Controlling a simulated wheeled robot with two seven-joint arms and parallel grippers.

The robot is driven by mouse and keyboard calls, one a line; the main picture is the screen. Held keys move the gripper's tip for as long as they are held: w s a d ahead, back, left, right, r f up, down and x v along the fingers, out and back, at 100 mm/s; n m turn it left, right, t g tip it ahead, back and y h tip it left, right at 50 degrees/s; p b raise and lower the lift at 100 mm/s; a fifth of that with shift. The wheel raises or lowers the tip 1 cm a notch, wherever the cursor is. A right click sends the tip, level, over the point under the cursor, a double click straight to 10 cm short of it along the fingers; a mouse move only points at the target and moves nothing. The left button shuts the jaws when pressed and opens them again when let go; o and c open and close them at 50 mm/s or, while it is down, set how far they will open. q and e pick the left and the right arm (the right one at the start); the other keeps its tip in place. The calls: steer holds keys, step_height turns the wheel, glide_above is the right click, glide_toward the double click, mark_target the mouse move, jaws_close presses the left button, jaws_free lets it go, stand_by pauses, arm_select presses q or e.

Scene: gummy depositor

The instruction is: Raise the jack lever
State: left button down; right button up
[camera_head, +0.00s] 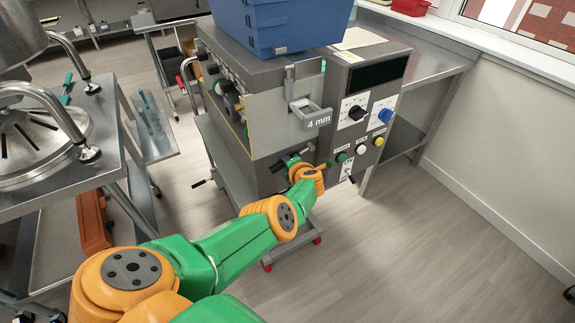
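The gummy depositor (262,120) is a grey machine on a cart with red wheels. I cannot tell for sure which part is the jack lever. A thin lever with a dark end (201,183) sticks out low on the left of the cart, and another short dark lever (351,179) shows at the lower right of the control panel. My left arm, green and orange, reaches in from the lower left. My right gripper is out of view.
A blue hopper (285,22) sits on top of the machine. The control panel (368,110) has knobs and coloured buttons. A steel table (40,205) with a lidded vessel stands at the left, a steel counter (435,62) at the right. The floor (430,260) at the lower right is clear.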

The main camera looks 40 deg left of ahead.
arm_select(q)
steer(key=shift+s, duration=0.1)
steer(key=shift+d, duration=0.1)
stand_by(0.4)
steer(key=c, duration=0.9)
jaws_free()
steer(key=shift+p+v, duration=3.5)
steer(key=shift+p, duration=0.6)
